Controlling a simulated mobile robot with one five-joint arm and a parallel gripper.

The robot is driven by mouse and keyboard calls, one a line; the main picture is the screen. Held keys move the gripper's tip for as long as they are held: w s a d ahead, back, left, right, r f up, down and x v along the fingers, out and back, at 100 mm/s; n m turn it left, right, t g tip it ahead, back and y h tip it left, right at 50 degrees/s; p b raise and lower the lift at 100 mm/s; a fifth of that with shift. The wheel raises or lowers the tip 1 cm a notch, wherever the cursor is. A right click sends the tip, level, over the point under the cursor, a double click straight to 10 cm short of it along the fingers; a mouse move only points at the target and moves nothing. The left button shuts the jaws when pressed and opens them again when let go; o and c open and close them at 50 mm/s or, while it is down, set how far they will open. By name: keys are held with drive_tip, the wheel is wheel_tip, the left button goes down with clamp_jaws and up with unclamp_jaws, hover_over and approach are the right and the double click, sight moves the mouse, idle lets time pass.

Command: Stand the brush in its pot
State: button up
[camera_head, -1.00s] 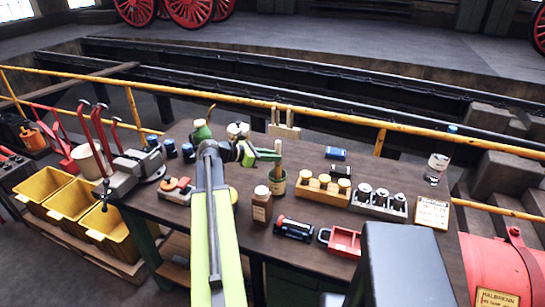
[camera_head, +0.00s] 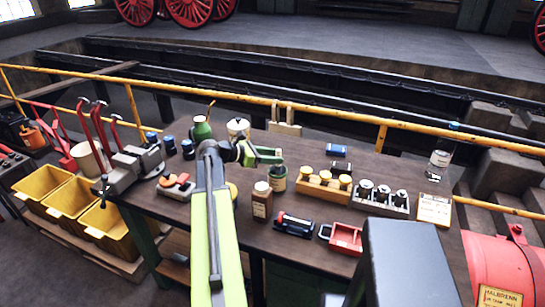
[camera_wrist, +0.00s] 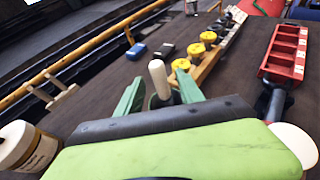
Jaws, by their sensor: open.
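The green pot (camera_head: 278,182) with a pale label stands on the bench just below and in front of my gripper (camera_head: 268,155). My gripper is open, its two green fingers spread. In the wrist view, the brush's pale wooden handle (camera_wrist: 158,76) rises between the fingers, with a dark part below it. In the head view the handle does not show clearly; only a dark bit shows at the pot's mouth. The brush's lower end is hidden, so I cannot tell how deep it sits.
A vise (camera_head: 138,165) is at left.

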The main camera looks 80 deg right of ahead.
drive_tip(key=p+v, duration=0.6)
drive_tip(key=v, duration=1.1)
drive_tip(key=shift+r, duration=0.15)
drive_tip(key=shift+w+a, duration=0.1)
drive_tip(key=shift+a, duration=0.05)
